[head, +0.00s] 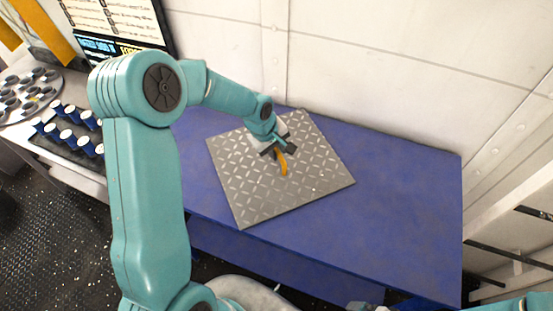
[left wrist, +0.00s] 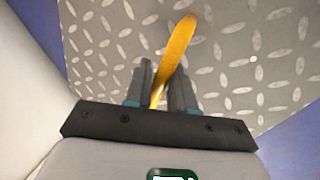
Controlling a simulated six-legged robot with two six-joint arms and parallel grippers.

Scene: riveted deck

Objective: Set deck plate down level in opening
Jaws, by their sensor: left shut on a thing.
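The deck plate (head: 240,190) is a grey square with a raised diamond tread and a yellow handle (head: 283,164). It lies over the blue table top in the head view, turned at an angle; I cannot tell if it touches the surface. My left gripper (head: 279,152) is above the plate, shut on the handle. In the left wrist view the yellow handle (left wrist: 178,50) runs between the fingers (left wrist: 160,90), with the plate (left wrist: 240,60) behind. No opening shows; anything under the plate is hidden. Only parts of my right arm show at the bottom edge.
The blue table (head: 390,200) is clear to the right of the plate. A white panelled wall (head: 380,65) stands close behind. At the left, blue cups (head: 72,113) stand on a dark tray beside a round tray (head: 22,112) of small round pieces.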

